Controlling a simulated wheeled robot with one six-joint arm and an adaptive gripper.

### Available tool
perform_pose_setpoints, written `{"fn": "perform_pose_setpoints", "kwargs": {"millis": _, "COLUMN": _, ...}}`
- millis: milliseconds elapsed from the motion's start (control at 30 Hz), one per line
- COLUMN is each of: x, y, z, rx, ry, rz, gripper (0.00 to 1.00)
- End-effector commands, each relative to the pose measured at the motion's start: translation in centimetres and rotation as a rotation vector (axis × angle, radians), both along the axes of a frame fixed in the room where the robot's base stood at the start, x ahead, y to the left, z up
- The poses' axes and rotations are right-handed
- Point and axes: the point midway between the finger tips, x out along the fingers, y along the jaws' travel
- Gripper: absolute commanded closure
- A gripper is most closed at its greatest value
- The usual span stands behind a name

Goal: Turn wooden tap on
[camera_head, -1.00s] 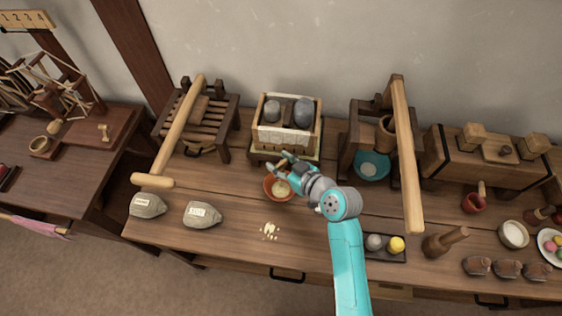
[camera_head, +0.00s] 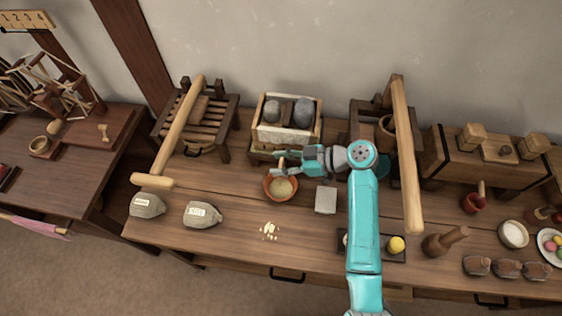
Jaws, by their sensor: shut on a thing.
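A box press (camera_head: 289,133) with a pale cloth front and two grey stones on top stands at the back middle of the bench. My gripper (camera_head: 280,161) is at its lower front edge, reaching in from the right. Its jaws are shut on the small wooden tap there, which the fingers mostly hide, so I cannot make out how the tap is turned. An orange bowl (camera_head: 268,190) with pale yellowish contents sits on the bench just below my gripper.
A grey block (camera_head: 325,199) lies right of the bowl. Pale crumbs (camera_head: 269,230) and two labelled sacks (camera_head: 202,214) lie in front and left. A long wooden lever (camera_head: 407,160) juts forward on the right. A dark tray (camera_head: 392,255) is partly behind my arm.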

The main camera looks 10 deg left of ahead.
Motion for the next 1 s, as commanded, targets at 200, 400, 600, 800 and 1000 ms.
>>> {"fn": "perform_pose_setpoints", "kwargs": {"millis": 200, "x": -0.03, "y": -0.06, "z": -0.22, "rx": -0.003, "ry": 0.004, "rz": 0.024, "gripper": 0.88}}
{"fn": "perform_pose_setpoints", "kwargs": {"millis": 400, "x": -0.05, "y": -0.06, "z": -0.25, "rx": -0.004, "ry": 0.004, "rz": 0.025, "gripper": 0.88}}
{"fn": "perform_pose_setpoints", "kwargs": {"millis": 600, "x": -0.06, "y": -0.04, "z": -0.27, "rx": -0.004, "ry": 0.004, "rz": 0.025, "gripper": 0.38}}
{"fn": "perform_pose_setpoints", "kwargs": {"millis": 800, "x": -0.03, "y": -0.02, "z": -0.16, "rx": -0.003, "ry": 0.003, "rz": 0.025, "gripper": 0.27}}
{"fn": "perform_pose_setpoints", "kwargs": {"millis": 1000, "x": 0.0, "y": -0.18, "z": -0.04, "rx": -0.002, "ry": 0.001, "rz": 0.024, "gripper": 0.27}}
